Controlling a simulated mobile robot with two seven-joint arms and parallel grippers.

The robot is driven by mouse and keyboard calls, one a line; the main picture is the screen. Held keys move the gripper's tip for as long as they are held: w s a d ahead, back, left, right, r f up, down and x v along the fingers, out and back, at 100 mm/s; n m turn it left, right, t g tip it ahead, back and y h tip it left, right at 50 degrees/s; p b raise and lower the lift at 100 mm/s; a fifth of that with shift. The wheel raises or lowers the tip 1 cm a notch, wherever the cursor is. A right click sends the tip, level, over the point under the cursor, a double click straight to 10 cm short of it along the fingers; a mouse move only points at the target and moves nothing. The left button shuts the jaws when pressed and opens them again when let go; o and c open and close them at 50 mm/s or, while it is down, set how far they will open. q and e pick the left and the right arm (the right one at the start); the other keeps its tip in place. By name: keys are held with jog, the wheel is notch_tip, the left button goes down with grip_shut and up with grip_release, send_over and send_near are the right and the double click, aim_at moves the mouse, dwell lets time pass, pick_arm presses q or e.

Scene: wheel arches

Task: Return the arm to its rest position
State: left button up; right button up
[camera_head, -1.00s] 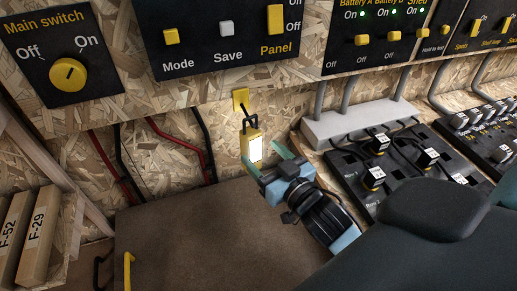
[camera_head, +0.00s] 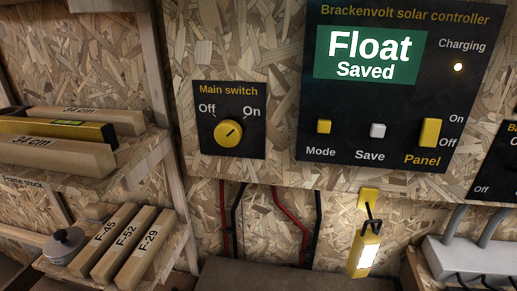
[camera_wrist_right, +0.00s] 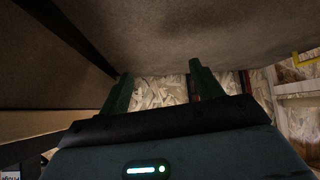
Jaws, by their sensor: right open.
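My right gripper (camera_wrist_right: 158,78) shows in the right wrist view, its two dark green fingers apart with nothing between them. A brown surface fills the top of that view and a pale chipboard patch lies beyond the fingers. The right arm and gripper are out of the head view. A yellow lamp (camera_head: 365,250) with a lit white panel hangs from a yellow wall hook (camera_head: 369,198) by its dark handle, slightly tilted in the picture. No gripper is near it in the head view. My left gripper is in neither view.
The solar controller panel (camera_head: 335,110) reads "Float Saved", its charging light lit. The main switch (camera_head: 229,132) is left of it. Shelves at the left hold labelled blocks (camera_head: 120,240) and a lidded pot (camera_head: 64,245). A brown top (camera_head: 270,275) lies below the wall cables.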

jog(key=s+a+f+n+g+y, duration=0.15)
jog(key=s+g, duration=0.45)
jog(key=s, duration=0.9)
jog(key=s+a+f+n+g+h, duration=0.15)
jog(key=s+g, duration=0.35)
jog(key=s, duration=0.9)
jog(key=w+a+f+m+t+y, duration=0.1)
jog(key=w+a+f+t+y, duration=0.25)
jog(key=w+f+t, duration=0.5)
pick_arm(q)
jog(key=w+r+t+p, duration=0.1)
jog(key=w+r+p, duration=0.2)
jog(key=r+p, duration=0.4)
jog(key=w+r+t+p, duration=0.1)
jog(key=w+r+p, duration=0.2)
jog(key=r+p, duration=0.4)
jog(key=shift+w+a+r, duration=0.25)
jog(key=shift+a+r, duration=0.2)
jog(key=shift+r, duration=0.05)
pick_arm(e)
jog(key=w+r+t, duration=0.1)
jog(key=w+r, duration=0.2)
jog(key=r, duration=0.4)
jog(key=w+r+t, duration=0.1)
jog(key=w+r, duration=0.3)
jog(key=r, duration=0.3)
jog(key=shift+d+t+h, duration=0.3)
jog(key=shift+t+h, duration=0.05)
